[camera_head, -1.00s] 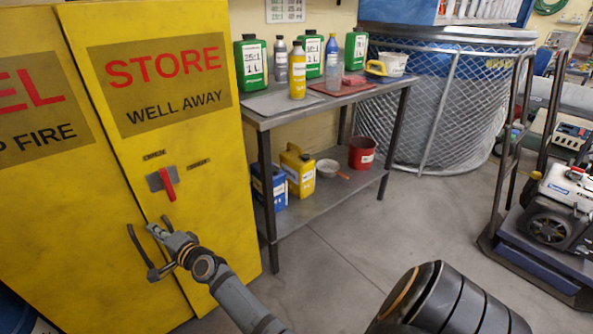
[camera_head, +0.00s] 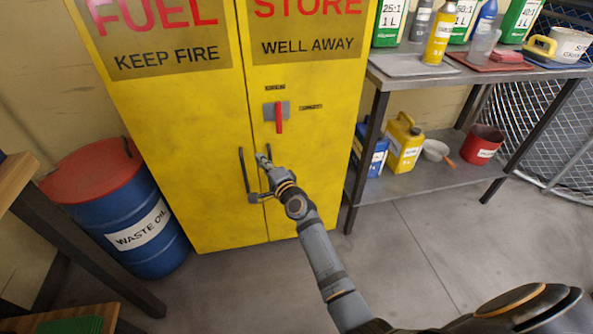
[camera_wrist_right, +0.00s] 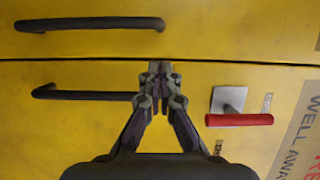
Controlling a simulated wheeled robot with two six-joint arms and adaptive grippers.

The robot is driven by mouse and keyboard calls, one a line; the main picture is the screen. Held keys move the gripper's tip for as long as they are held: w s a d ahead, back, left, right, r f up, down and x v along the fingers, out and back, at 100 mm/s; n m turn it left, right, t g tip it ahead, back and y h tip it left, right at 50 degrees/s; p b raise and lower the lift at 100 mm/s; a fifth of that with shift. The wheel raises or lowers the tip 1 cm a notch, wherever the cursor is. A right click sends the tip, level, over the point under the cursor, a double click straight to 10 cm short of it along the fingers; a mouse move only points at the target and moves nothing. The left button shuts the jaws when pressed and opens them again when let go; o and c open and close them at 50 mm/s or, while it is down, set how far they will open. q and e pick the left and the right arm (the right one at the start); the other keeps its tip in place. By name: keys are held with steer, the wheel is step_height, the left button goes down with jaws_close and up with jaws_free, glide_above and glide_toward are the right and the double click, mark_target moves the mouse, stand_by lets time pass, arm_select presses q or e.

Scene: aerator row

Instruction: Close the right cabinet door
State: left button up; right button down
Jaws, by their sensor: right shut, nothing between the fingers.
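The right cabinet door (camera_head: 308,85) is yellow, marked STORE WELL AWAY, with a red lever (camera_head: 279,117) pointing down. It looks flush with the left door (camera_head: 185,120) in the head view. In the right wrist view a thin dark seam separates the doors. My right gripper (camera_head: 262,160) is shut and empty at the right door, below the lever and near the seam. In the right wrist view its fingertips (camera_wrist_right: 158,72) are at the end of the right door's dark bar handle (camera_wrist_right: 85,94); contact is unclear. My left gripper is not in view.
A blue waste oil drum (camera_head: 150,232) with a red lid stands left of the cabinet. A metal bench (camera_head: 480,75) with bottles stands to the right, with cans and a red bucket (camera_head: 482,145) on its lower shelf. The floor in front is clear.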

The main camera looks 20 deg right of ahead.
steer(key=v, duration=1)
steer(key=shift+s, duration=0.25)
steer(key=s+d+f+n+g, duration=0.1)
steer(key=s+f+n+g, duration=1.1)
steer(key=s+f, duration=0.8)
steer(key=s+d+f+n+g+h+p, duration=0.4)
steer(key=s+d+f+p, duration=0.5)
steer(key=s+p, duration=0.45)
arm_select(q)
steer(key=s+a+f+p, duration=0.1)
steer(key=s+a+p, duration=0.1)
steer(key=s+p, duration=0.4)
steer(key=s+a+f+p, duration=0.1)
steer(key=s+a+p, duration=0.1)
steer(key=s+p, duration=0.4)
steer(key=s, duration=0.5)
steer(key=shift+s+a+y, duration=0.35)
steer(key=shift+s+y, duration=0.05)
arm_select(e)
steer(key=s+d, duration=0.2)
steer(key=s, duration=1.2)
steer(key=shift+d+r+h, duration=0.15)
steer(key=shift+d+h, duration=0.15)
steer(key=shift+d, duration=0.1)
